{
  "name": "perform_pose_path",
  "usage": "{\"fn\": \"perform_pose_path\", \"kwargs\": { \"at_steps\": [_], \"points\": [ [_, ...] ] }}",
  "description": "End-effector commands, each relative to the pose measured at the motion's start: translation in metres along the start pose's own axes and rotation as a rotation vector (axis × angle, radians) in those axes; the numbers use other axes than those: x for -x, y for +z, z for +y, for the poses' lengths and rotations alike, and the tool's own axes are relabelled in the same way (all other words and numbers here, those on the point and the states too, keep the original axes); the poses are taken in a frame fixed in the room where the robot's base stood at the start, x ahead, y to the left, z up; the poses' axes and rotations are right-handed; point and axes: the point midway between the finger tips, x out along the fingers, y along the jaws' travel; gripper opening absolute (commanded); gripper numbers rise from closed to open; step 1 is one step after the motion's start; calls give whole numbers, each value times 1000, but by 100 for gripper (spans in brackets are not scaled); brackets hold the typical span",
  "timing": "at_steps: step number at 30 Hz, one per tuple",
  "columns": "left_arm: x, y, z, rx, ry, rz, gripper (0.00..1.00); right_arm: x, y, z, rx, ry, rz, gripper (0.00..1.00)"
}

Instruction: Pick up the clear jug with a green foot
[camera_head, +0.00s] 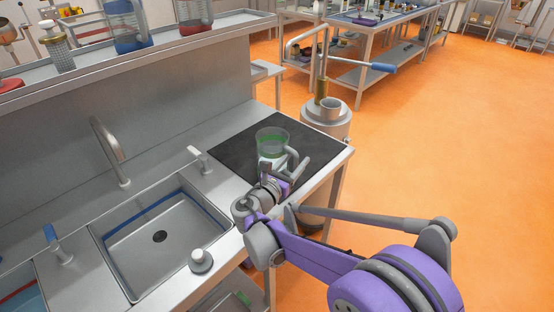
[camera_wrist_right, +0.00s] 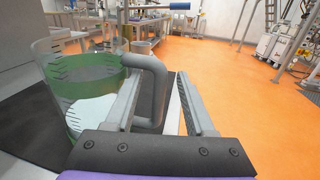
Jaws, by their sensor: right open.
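The clear jug (camera_head: 272,137) stands on the black mat near the right end of the steel counter. It is see-through with a green band and a grey handle. My right gripper (camera_head: 285,174) is at the jug's near right side, on the handle side. In the wrist view its fingers (camera_wrist_right: 160,78) are apart and the handle (camera_wrist_right: 153,92) shows between them. I cannot tell whether a finger touches it. My left gripper is not in view.
The black mat (camera_head: 240,149) is otherwise clear. A sink (camera_head: 150,245) with a tap (camera_head: 108,150) lies to the left. A metal lever press (camera_head: 325,115) stands beyond the counter's right end. A shelf (camera_head: 150,45) with jars runs along the back.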

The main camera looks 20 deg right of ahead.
Motion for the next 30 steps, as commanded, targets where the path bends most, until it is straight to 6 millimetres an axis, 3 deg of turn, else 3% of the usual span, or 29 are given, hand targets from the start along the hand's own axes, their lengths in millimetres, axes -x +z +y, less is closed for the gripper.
{"fn": "perform_pose_path", "kwargs": {
  "at_steps": [9,18,30],
  "points": [
    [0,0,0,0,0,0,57,-7,0,0,0,1,0,55],
    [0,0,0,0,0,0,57,-7,0,0,0,1,0,1],
    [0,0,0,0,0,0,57,-6,0,0,-1,1,0,0]
  ]
}}
